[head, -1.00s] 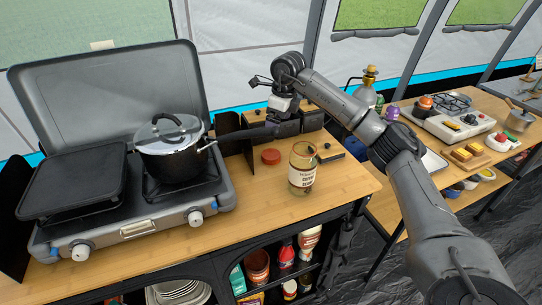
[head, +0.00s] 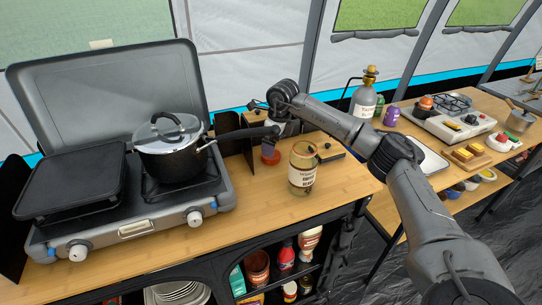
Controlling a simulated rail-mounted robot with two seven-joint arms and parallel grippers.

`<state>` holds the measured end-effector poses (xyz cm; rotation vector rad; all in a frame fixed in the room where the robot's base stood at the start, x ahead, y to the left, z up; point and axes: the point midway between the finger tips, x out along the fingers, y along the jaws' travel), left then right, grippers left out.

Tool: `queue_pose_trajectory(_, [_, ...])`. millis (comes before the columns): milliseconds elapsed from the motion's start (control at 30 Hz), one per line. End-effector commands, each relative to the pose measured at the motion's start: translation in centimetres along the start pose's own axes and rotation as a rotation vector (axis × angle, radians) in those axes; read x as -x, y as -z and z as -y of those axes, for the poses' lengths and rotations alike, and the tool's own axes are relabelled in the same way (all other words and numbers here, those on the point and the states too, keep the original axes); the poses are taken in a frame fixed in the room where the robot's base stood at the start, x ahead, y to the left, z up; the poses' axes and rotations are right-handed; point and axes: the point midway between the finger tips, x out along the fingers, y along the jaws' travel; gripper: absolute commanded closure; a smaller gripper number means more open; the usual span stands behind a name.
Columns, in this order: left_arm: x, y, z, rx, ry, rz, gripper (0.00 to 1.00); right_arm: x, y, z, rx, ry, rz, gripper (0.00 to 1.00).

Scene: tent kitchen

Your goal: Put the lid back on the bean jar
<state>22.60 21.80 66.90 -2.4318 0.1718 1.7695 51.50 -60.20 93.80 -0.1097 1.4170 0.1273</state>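The bean jar (head: 302,170) stands upright and uncovered on the wooden counter, a glass jar with a white label. A small red lid (head: 270,158) lies on the counter just to the left of the jar and a little behind it. My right gripper (head: 270,146) points down right over the lid, its dark fingers close to or at the lid's top. The fingers are small and partly overlap the lid, so I cannot tell how far apart they are or whether they touch it. My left gripper is not in view.
A camping stove (head: 135,215) with a lidded pot (head: 172,150) stands to the left; the pot's handle reaches toward my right gripper. Dark-fronted boxes stand behind the lid. A gas bottle (head: 362,104) stands at the back right. The counter in front of the jar is clear.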

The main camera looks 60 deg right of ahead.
Motion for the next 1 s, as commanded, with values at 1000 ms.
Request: queue_pose_trajectory(1000, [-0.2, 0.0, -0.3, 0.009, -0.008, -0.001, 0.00, -5.0, -0.1, -0.3, 0.000, 0.000, -0.001, 0.18])
